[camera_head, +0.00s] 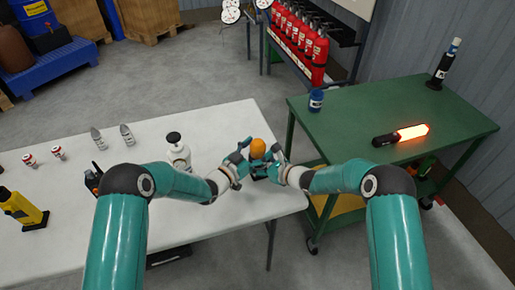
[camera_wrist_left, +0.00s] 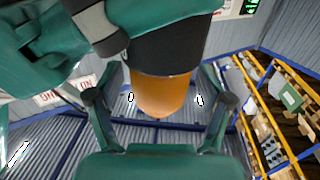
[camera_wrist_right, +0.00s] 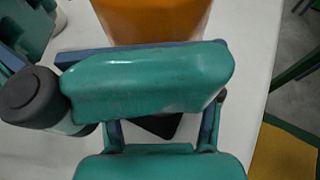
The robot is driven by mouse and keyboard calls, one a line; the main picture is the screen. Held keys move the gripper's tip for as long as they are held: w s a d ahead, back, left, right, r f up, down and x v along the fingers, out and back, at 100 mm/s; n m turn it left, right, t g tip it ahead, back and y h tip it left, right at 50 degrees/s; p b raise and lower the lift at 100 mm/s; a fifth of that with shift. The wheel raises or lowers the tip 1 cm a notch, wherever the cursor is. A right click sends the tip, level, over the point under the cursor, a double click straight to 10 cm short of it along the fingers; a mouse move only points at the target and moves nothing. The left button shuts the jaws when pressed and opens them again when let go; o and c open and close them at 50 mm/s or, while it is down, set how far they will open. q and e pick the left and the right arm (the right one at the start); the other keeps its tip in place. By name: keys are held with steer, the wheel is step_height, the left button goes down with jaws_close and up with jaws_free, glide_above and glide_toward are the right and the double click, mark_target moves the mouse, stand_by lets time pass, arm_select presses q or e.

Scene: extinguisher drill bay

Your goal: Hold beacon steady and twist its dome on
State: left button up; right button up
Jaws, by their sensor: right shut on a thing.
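The beacon has an orange dome (camera_head: 258,148) on top of a dark base (camera_head: 259,170), near the right end of the white table. The dome also shows in the left wrist view (camera_wrist_left: 160,94), where it meets the black base (camera_wrist_left: 170,52) with no clear gap. My left gripper (camera_head: 246,158) is open, its fingers on both sides of the dome with space showing between. My right gripper (camera_head: 270,168) is shut on the base, low on the beacon. In the right wrist view a green gripper part hides most of the base, and the dome (camera_wrist_right: 150,18) shows above it.
A white-and-black bottle (camera_head: 178,152) stands close to my left forearm on the white table (camera_head: 215,125). A green cart (camera_head: 360,115) beside the table holds a blue can (camera_head: 316,100) and a glowing orange baton (camera_head: 410,133).

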arm_select(q)
steer(key=c, duration=1.1)
steer(key=shift+c, duration=0.2)
steer(key=shift+d, duration=0.1)
steer(key=n+t+y, duration=0.2)
steer(key=y, duration=0.1)
steer(key=shift+n+t+y, duration=0.7)
steer(key=shift+n+y, duration=0.5)
steer(key=shift+y, duration=0.3)
steer(key=o, duration=1.2)
